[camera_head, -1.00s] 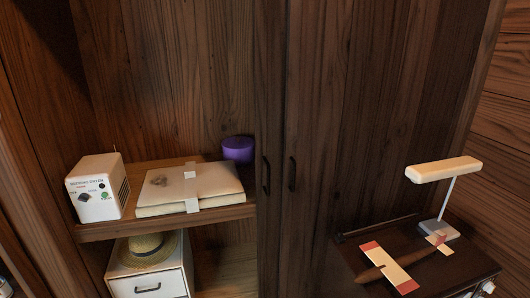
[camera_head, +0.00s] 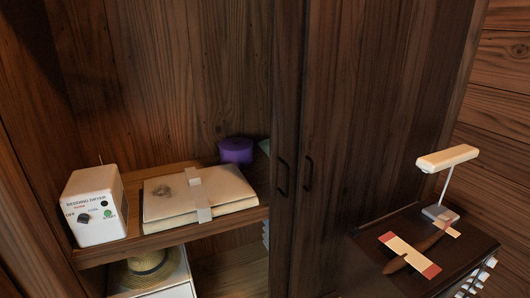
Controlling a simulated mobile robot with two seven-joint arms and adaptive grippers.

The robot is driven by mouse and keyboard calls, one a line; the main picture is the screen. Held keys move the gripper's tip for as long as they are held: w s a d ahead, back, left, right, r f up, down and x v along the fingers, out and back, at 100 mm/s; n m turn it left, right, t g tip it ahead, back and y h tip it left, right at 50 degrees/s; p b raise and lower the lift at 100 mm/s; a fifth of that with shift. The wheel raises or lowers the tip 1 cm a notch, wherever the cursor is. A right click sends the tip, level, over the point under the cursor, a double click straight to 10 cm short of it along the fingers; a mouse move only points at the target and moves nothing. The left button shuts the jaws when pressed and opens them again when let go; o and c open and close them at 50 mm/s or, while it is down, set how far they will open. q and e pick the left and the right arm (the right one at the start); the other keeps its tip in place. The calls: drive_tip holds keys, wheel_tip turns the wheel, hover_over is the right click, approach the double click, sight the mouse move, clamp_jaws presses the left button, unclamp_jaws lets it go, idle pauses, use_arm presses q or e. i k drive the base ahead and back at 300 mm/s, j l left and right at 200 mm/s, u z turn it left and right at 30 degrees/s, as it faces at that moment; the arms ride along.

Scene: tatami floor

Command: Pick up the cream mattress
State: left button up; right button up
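The cream mattress (camera_head: 228,188) lies folded flat on the closet's middle shelf. A pale strap runs across it, and a dark stain shows on its top at the left. Its front edge is near the shelf's front edge. Neither of my grippers is in the head view.
A white bedding dryer (camera_head: 93,206) stands left of the mattress, and a purple round container (camera_head: 236,150) is behind it. A straw hat (camera_head: 150,268) sits on a white drawer unit below. A dark door (camera_head: 350,130) is at the right. A desk holds a lamp (camera_head: 446,158) and toy plane (camera_head: 410,255).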

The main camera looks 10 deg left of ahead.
sight(193, 195)
drive_tip(key=j+z, duration=0.1)
drive_tip(key=j, duration=0.65)
drive_tip(key=j+z, duration=0.1)
drive_tip(key=j, duration=0.65)
drive_tip(key=k+j+z, duration=0.1)
drive_tip(key=j, duration=0.65)
drive_tip(key=i+l, duration=0.15)
drive_tip(key=l, duration=0.15)
drive_tip(key=i+l+u, duration=0.2)
drive_tip(key=i+l, duration=0.15)
drive_tip(key=l, duration=0.2)
